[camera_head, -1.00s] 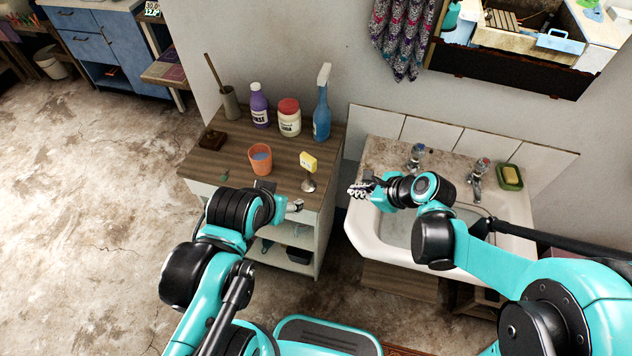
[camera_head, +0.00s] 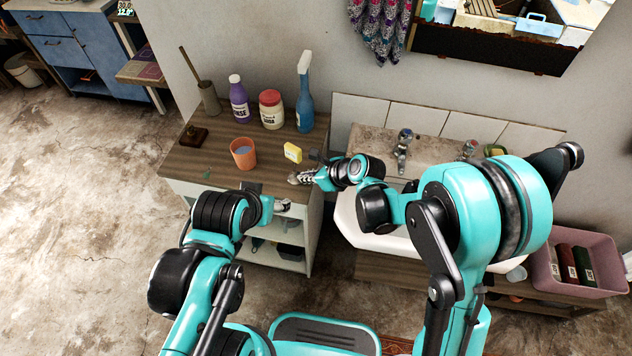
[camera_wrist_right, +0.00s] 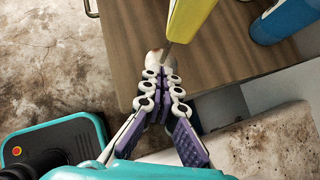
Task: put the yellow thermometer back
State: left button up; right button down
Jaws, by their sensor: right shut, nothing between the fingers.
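The yellow thermometer (camera_head: 292,152) stands near the right front corner of the wooden cabinet top, its yellow head up. In the right wrist view, its yellow body (camera_wrist_right: 190,18) and thin probe lean above a small pale rounded piece (camera_wrist_right: 154,62); whether the probe enters that piece I cannot tell. My right gripper (camera_head: 300,178) is shut and empty, its fingertips just in front of and below the thermometer; the wrist view also shows its fingers (camera_wrist_right: 160,78) together. My left gripper (camera_head: 284,205) is at the cabinet's front, lower than the top; its fingers are too small to read.
An orange cup (camera_head: 243,155) stands left of the thermometer. A purple bottle (camera_head: 239,103), a red-lidded jar (camera_head: 271,112) and a blue spray bottle (camera_head: 305,105) stand behind. The sink (camera_head: 350,222) is to the right, partly behind my right arm.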

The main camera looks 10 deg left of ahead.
aim_at(290, 175)
jog(key=shift+w+a, duration=0.3)
jog(key=shift+a, duration=0.25)
jog(key=a, duration=0.1)
jog(key=w+a, duration=0.1)
jog(key=a, duration=0.1)
jog(key=w+a, duration=0.1)
jog(key=shift+w+a+b, duration=0.2)
jog(key=shift+a+b, duration=0.15)
jog(key=shift+b, duration=0.05)
jog(key=shift+d, duration=0.1)
